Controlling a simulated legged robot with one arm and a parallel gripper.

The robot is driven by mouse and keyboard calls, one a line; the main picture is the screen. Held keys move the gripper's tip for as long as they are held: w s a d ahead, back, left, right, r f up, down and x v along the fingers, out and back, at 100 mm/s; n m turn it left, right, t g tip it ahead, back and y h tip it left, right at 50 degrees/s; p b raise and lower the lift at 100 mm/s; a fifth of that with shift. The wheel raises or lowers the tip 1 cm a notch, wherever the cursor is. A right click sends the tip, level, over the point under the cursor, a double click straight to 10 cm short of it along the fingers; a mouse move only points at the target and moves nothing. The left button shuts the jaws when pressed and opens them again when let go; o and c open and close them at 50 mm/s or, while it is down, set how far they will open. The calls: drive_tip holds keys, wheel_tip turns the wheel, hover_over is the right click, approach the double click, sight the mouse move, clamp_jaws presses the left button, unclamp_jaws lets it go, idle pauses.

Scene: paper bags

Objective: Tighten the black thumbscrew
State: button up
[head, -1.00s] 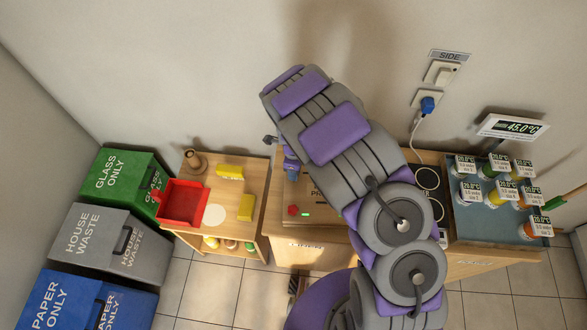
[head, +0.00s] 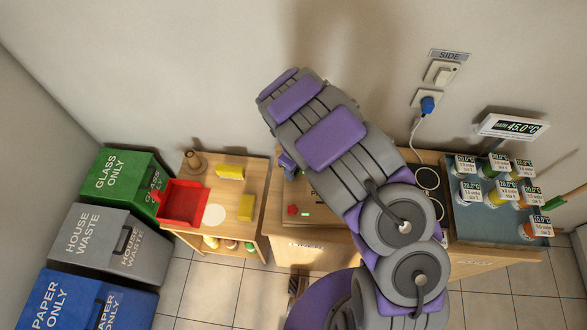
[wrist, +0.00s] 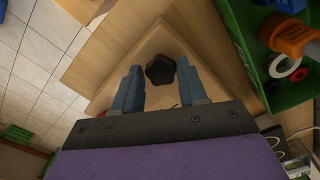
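The black thumbscrew (wrist: 160,70) shows in the wrist view as a dark lobed knob on a pale wooden board (wrist: 150,40). My gripper (wrist: 161,76) is open, with one blue-grey finger on each side of the knob. Gaps show between both fingers and the knob, so it is not clamped. In the head view my arm covers most of the middle bench, and I cannot make out the thumbscrew there.
A green crate (wrist: 246,50) with an orange part (wrist: 285,35) and rings stands right of the board in the wrist view. In the head view, a red tray (head: 183,203) and yellow blocks lie on the left table. Labelled bottles stand on a mat (head: 470,222) at right.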

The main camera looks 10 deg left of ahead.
drive_tip(key=shift+o, duration=0.9)
drive_tip(key=shift+w+r+p, duration=0.1)
drive_tip(key=shift+r+p, duration=0.85)
drive_tip(key=shift+r, duration=2.05)
wheel_tip(320, 180, up, 17)
drive_tip(key=p, duration=0.1)
drive_tip(key=shift+r, duration=0.15)
